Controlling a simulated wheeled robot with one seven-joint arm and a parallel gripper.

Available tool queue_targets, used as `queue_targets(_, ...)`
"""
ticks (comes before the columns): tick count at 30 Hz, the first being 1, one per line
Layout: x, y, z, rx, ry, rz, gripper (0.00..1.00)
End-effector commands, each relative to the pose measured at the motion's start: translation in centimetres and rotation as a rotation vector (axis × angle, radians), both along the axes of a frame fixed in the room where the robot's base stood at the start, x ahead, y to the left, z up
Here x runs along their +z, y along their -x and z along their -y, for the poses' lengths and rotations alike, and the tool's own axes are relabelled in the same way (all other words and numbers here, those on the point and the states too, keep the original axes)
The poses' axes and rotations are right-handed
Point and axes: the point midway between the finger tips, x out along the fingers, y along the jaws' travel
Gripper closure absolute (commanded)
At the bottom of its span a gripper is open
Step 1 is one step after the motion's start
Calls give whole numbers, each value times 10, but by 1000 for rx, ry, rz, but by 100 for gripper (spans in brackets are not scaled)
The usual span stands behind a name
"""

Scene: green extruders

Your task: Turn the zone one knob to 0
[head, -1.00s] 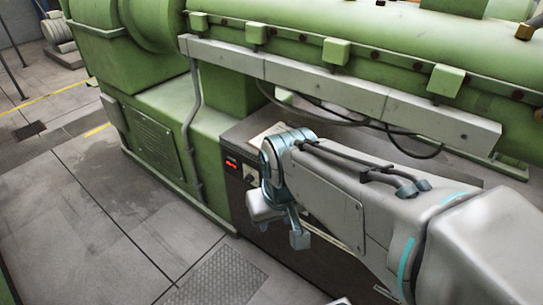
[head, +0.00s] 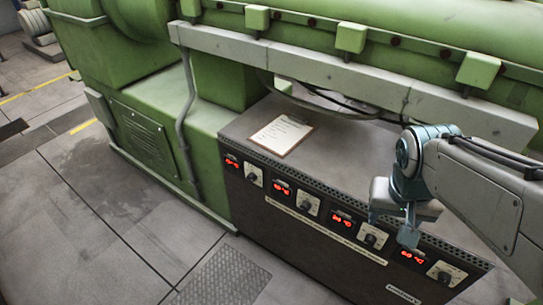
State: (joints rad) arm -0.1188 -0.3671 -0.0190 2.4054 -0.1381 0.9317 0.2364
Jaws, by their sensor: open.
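A dark control panel (head: 320,222) has a row of dial knobs on white plates, each beside a red display. The leftmost knob (head: 254,175) and the second knob (head: 309,204) are in clear view. The third knob (head: 372,236) shows just below my gripper, and the rightmost knob (head: 445,273) is to its lower right. The zone labels and dial marks are too small to read, so I cannot tell which is zone one. My gripper (head: 390,224) is open and empty, in front of the panel's right half. Its gap to the panel is unclear.
A clipboard with paper (head: 282,134) lies on the cabinet top. The green extruder (head: 110,60) and its grey duct (head: 290,68) run above and behind the cabinet. A grey conduit (head: 187,120) stands left of it. Floor at the lower left is clear.

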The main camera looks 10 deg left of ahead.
Motion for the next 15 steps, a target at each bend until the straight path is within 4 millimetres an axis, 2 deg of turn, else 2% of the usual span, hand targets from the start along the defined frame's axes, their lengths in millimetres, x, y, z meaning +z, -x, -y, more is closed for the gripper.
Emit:
queue_targets(1, -24, -15, -5, -11, 34, -22, 44)
queue_targets(8, -81, -85, -28, -130, 245, -18, 44)
queue_targets(11, -107, -118, -47, -178, 341, 34, 44)
queue_targets(15, -146, -161, -86, -235, 463, 158, 44)
